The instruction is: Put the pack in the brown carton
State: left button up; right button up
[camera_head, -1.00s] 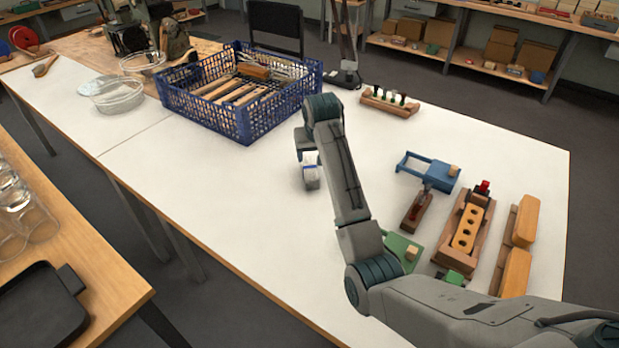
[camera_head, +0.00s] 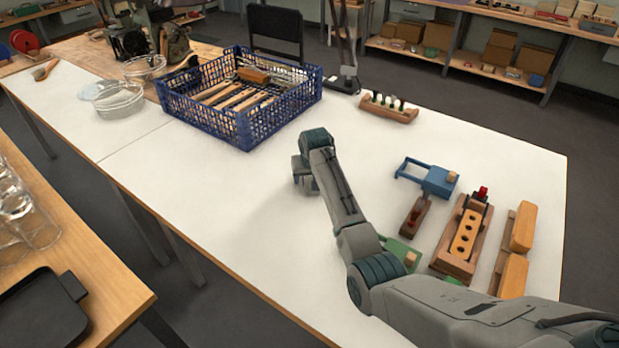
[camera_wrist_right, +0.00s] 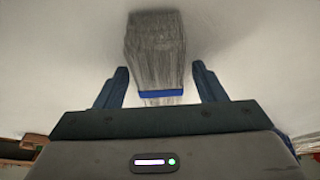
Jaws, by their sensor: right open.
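The pack (camera_wrist_right: 155,50) is a bundle of grey bristles with a blue band, resting on the white table top. My right gripper (camera_wrist_right: 160,78) is open in the right wrist view, with one finger on each side of the banded end. The longer bristle end reaches past the fingertips. In the head view my right gripper (camera_head: 303,180) is low over the middle of the table and hides the pack. Several brown cartons (camera_head: 500,46) stand on the far shelves; I cannot tell which is the task's carton. My left gripper is not in view.
A blue crate (camera_head: 240,125) with wooden-handled tools stands behind the gripper. Wooden jigs (camera_head: 463,235), a blue fixture (camera_head: 438,182) and a peg rack (camera_head: 389,108) are to the right. Glass bowls (camera_head: 118,100) stand at the left. The white table's (camera_head: 200,190) front left is clear.

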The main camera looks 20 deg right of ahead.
jog(key=shift+r, duration=0.1)
jog(key=c, duration=1.2)
